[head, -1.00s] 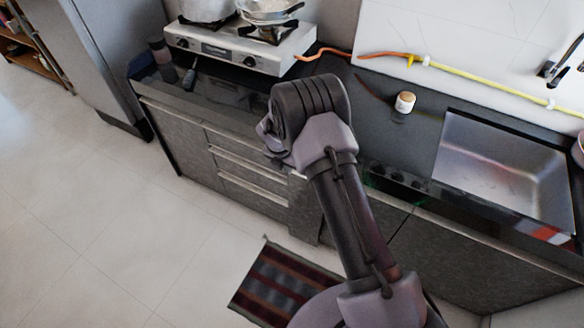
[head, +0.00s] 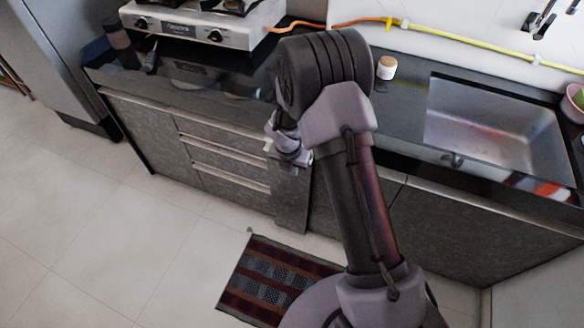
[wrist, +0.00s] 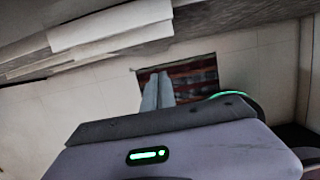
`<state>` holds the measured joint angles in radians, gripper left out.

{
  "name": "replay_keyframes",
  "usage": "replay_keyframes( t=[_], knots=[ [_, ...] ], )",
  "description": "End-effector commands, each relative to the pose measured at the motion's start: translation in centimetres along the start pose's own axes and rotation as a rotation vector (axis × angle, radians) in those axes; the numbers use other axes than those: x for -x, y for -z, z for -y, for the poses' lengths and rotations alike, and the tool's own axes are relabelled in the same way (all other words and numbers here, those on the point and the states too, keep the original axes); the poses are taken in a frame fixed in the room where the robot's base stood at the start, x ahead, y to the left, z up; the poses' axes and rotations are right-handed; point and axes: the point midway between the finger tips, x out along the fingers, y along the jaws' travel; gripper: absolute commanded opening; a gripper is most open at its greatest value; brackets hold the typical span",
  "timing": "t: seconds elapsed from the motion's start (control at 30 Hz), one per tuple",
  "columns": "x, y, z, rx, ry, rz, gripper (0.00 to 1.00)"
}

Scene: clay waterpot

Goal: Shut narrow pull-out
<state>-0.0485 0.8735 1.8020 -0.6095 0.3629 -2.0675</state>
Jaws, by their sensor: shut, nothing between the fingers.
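The narrow pull-out (head: 292,207) is the tall, dark grey front just right of the stack of drawers in the head view. It reaches lower in the picture than the drawer fronts and seems to stand a little forward of them. My gripper (head: 290,157) is in front of its upper part and hides some of it. I cannot tell whether they touch. In the wrist view my gripper's two pale fingers (wrist: 158,92) are together and empty, with pale handle strips (wrist: 110,30) at upper left.
Drawers (head: 225,160) with pale handle strips are left of the pull-out. A striped mat (head: 275,280) lies on the floor below. The counter holds a stove (head: 200,28), a small jar (head: 386,67) and a sink (head: 490,125). Floor at left is clear.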

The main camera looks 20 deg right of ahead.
Motion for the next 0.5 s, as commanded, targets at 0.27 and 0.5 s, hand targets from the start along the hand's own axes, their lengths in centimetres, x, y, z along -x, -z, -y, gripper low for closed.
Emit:
replay_keyframes(
  t=[0.27,0.5],
  knots=[
    [-2.9,-2.8,0.0,-0.002,0.000,0.002,0.00],
    [-2.9,-3.9,0.0,0.001,0.000,0.000,0.00]
  ],
)
